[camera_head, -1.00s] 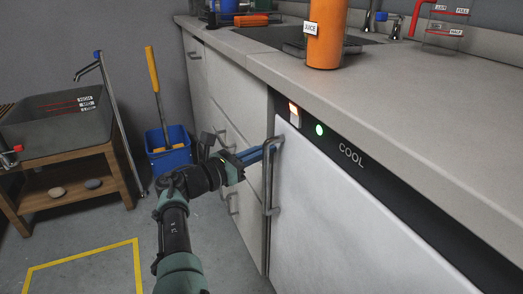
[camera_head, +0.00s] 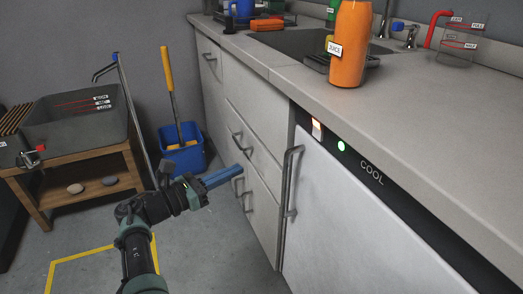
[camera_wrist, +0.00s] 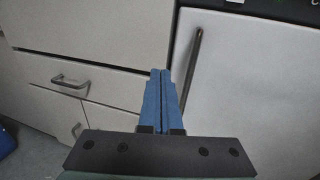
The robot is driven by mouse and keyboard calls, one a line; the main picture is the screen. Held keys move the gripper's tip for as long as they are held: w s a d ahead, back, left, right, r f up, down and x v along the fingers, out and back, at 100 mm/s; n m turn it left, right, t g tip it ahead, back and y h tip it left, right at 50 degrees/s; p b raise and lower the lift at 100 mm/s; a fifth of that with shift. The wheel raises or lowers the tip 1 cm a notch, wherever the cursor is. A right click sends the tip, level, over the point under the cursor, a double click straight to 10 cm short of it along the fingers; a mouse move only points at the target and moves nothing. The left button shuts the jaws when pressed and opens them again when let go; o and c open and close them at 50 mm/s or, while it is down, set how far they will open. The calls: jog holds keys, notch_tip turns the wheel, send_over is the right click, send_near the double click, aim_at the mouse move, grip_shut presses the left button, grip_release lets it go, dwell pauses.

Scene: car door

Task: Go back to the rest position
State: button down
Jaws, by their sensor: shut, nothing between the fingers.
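My gripper (camera_head: 239,170) is shut and empty, its blue fingers pressed together. In the head view it is in front of the drawer fronts, left of the fridge handle (camera_head: 289,197) and apart from it. The wrist view shows the shut fingers (camera_wrist: 161,72) pointing toward the cabinet front, with the handle (camera_wrist: 190,68) to their right. The white fridge door (camera_head: 350,225), beside the label COOL, looks closed.
A grey counter (camera_head: 420,118) carries an orange juice bottle (camera_head: 348,45) and a sink. Drawers with handles (camera_head: 238,142) are left of the fridge. A blue bucket (camera_head: 183,158), a wooden stand with a grey basin (camera_head: 75,122) and yellow floor tape (camera_head: 95,253) are further left.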

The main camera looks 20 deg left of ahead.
jog(key=w+d+r+m+y, duration=0.2)
jog(key=w+r+m+y, duration=0.35)
jog(key=m, duration=0.55)
jog(key=s+d+r+m+t+y, duration=0.1)
jog(key=d+r+m, duration=0.2)
jog(key=r, duration=0.3)
jog(key=s+d+r+m+t+y+p, duration=0.1)
jog(key=d+r+m+y, duration=0.15)
jog(key=r, duration=0.45)
jog(key=s+d+r+m+t+y, duration=0.1)
jog(key=s+d+r+m, duration=0.15)
jog(key=r, duration=0.35)
jog(key=s+d+r+m+t+p, duration=0.1)
jog(key=s+d+r+m+t, duration=0.45)
jog(key=s+d+r, duration=0.4)
jog(key=s+d+r+m+t+p, duration=0.2)
jog(key=s+d+r+m+t, duration=0.35)
jog(key=s+r, duration=0.75)
notch_tip(320, 180, up, 37)
jog(key=d+g+p, duration=0.1)
jog(key=g+p, duration=0.1)
jog(key=p, duration=3.4)
jog(key=shift+w+d+f+h, duration=0.15)
jog(key=shift+w+d+h, duration=0.05)
jog(key=shift+h, duration=0.2)
